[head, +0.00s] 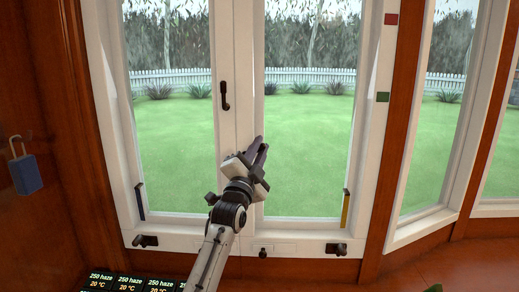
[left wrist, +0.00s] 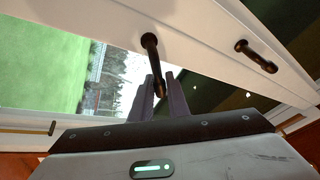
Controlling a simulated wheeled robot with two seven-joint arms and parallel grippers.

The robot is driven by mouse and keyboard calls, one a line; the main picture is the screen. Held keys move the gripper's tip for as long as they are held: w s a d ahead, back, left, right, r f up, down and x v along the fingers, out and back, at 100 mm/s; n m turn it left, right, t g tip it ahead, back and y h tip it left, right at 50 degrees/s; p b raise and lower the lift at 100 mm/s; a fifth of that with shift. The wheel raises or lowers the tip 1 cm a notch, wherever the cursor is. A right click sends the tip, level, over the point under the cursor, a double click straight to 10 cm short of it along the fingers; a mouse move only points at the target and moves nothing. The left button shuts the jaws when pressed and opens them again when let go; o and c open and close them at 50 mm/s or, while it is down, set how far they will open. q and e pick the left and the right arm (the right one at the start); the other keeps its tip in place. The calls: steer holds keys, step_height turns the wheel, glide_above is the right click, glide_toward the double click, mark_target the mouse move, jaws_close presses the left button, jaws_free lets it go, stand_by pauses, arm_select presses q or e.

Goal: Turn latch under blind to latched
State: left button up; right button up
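A dark lever latch (left wrist: 152,60) sits on the white window frame in the left wrist view. My left gripper (left wrist: 160,77) reaches it, with the lever's end between the narrowly parted fingertips; I cannot tell whether they touch it. In the head view the left gripper (head: 262,145) is in front of the central window post, its fingers pointing up and right. A dark handle (head: 224,97) is higher on that post. A second dark handle (left wrist: 256,55) shows in the wrist view. No blind shows. My right gripper is out of view.
Dark fittings sit on the bottom rail at left (head: 145,241) and right (head: 336,249). A blue padlock (head: 25,174) hangs at far left. Small displays (head: 130,283) stand below.

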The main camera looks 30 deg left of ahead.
arm_select(q)
steer(key=o, duration=0.3)
steer(key=shift+o, duration=0.2)
steer(key=v, duration=1)
steer(key=shift+s, duration=0.15)
